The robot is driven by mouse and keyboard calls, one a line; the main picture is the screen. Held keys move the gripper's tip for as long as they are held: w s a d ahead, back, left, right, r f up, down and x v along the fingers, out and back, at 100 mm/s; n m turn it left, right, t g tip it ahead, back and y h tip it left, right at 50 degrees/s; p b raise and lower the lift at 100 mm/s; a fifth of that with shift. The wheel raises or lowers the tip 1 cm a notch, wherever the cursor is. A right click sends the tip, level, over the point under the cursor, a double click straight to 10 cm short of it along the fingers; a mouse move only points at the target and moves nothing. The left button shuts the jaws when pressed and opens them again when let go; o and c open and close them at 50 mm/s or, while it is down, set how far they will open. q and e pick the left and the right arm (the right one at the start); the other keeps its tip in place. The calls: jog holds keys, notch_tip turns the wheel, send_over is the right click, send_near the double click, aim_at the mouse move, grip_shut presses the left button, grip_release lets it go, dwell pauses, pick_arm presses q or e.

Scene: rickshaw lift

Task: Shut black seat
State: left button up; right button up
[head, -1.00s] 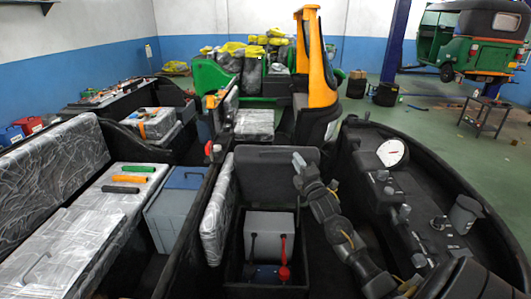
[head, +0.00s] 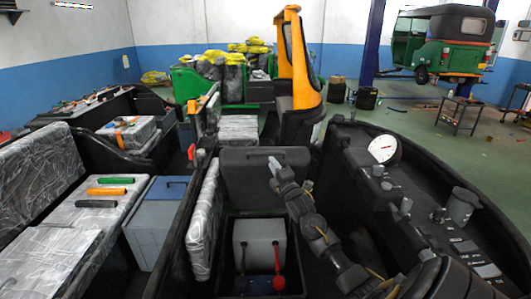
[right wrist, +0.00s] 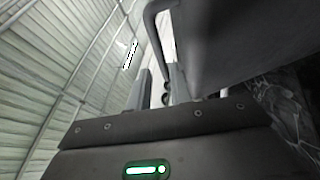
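The black seat (head: 255,185) stands raised, hinged up behind an open box (head: 226,255) with a grey case (head: 260,240) inside. A handle shows along the seat's top edge; in the right wrist view a bent metal handle (right wrist: 151,35) is beside the dark seat panel (right wrist: 235,40). My right gripper (head: 275,168) is in front of the seat's upper right part. In the right wrist view its two fingers (right wrist: 160,88) are apart, with the handle's lower end close to the right finger. I cannot tell whether they touch. My left gripper is out of view.
A black console with a white dial (head: 385,148) and knobs lies to the right. A wrapped grey backrest (head: 203,222) borders the box on the left. A yellow-orange frame (head: 290,60) rises behind.

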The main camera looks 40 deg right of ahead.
aim_at(265, 153)
jog(key=p+x, duration=0.1)
jog(key=x, duration=0.5)
jog(key=shift+w+d+r+p, duration=0.1)
jog(key=shift+w+r+p, duration=0.05)
jog(key=shift+w+p, duration=0.2)
jog(key=shift+w+d, duration=0.1)
jog(key=shift+w, duration=0.3)
grip_shut()
